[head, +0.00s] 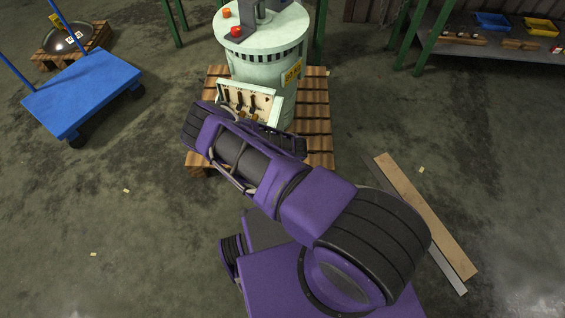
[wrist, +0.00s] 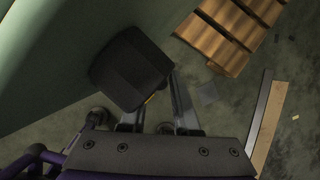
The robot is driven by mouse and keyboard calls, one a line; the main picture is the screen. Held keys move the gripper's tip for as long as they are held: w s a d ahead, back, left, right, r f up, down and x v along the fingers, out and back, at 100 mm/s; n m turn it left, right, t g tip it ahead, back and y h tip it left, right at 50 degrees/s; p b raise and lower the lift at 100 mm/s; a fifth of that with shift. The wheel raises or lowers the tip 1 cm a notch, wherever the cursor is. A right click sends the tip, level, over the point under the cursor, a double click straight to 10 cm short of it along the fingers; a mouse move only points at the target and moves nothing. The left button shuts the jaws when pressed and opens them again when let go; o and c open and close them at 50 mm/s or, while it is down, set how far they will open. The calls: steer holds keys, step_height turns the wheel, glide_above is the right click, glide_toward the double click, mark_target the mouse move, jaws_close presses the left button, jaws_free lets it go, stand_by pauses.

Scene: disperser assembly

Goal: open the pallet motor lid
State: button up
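The pale green cylindrical motor (head: 262,62) stands upright on a wooden pallet (head: 315,115) in the head view. A pale box with dark lever-like parts (head: 247,100) is on its front. My arm crosses in front of the box's lower part and hides my gripper in the head view. In the wrist view, the two metal fingers of my gripper (wrist: 160,98) show beside a dark rounded block (wrist: 130,68), which hides part of the left finger. A pale green surface (wrist: 45,60) fills the left side.
A blue cart (head: 85,90) stands left of the pallet. Planks (head: 425,215) lie on the floor at right. A shelf with blue and yellow trays (head: 490,45) and green posts is at the back right. Open floor lies left of my arm.

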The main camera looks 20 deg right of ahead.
steer(key=o, duration=0.3)
steer(key=shift+w+r, duration=0.3)
steer(key=shift+w, duration=0.2)
steer(key=shift+o, duration=0.2)
steer(key=p+v, duration=0.3)
steer(key=v, duration=1.4)
steer(key=shift+s, duration=0.35)
